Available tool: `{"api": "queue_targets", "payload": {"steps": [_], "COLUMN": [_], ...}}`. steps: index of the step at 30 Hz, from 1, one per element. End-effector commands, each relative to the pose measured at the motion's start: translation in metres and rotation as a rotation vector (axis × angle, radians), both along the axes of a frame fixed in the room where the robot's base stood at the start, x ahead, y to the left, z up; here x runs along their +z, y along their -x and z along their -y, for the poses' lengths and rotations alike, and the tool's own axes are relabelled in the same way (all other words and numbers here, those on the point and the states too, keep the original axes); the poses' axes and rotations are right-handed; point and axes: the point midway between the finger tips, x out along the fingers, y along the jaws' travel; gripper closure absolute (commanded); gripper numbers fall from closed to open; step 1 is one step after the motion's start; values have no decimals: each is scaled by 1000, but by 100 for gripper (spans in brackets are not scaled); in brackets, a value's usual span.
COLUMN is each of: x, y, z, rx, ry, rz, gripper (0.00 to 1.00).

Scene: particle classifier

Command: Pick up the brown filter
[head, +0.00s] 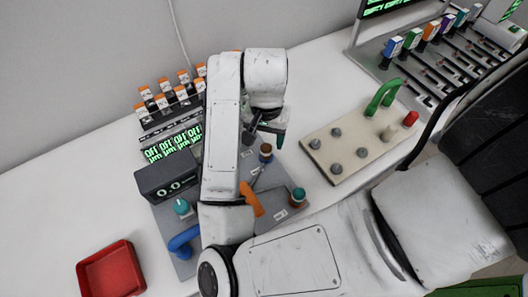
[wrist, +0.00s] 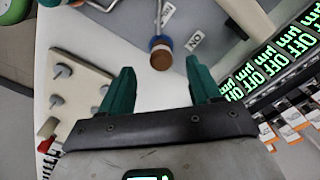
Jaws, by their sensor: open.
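The brown filter (head: 266,150) is a small brown cylinder with a blue band, at the end of a thin rod on the grey device (head: 285,222). In the wrist view the brown filter (wrist: 161,56) is upper centre, just beyond and between the teal fingertips. My gripper (head: 268,132) hangs above and close to it in the head view. In the wrist view my gripper (wrist: 160,80) has its two fingers spread wide with nothing between them. My arm hides part of the device in the head view.
A beige board (head: 362,143) with grey knobs, a green handle and a red knob lies to the right.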

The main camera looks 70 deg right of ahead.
Motion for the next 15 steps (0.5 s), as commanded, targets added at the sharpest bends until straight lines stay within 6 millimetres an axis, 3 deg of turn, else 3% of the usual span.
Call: {"api": "queue_targets", "payload": {"steps": [5, 15], "x": [-11, -54], "y": [0, -3], "z": [1, 4], "rx": [1, 1], "ry": [1, -1], "rz": [-1, -1], "gripper": [37, 37]}}
